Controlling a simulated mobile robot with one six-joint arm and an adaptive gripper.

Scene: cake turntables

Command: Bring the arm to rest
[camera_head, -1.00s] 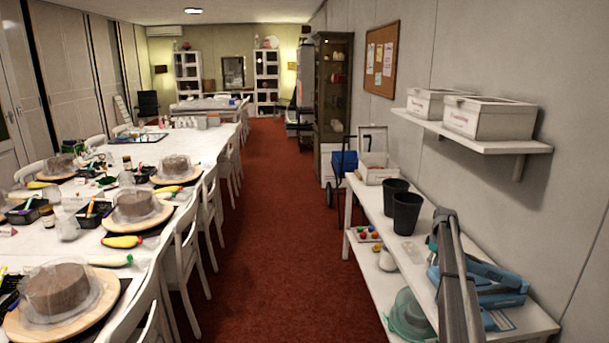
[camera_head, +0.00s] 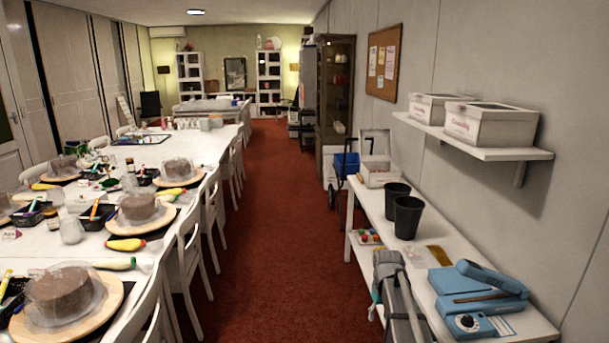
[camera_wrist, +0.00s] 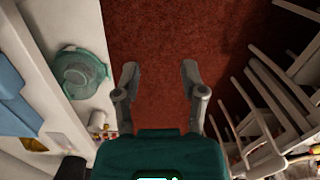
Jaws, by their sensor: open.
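My gripper (camera_wrist: 158,82) shows in the wrist view with its two fingers spread apart. It is open and nothing is between the fingers. Below it is the red carpet (camera_wrist: 150,40) of the aisle. In the head view my arm stands low at the front edge of the white side shelf (camera_head: 357,207), and the fingertips cannot be made out there.
The wrist view shows a green translucent bowl-like item (camera_wrist: 82,72) on a shelf at left and white chairs (camera_wrist: 262,105) at right. Black cups (camera_head: 407,217) and a blue device (camera_head: 480,298) stand on the side shelf. The aisle (camera_head: 275,220) is clear.

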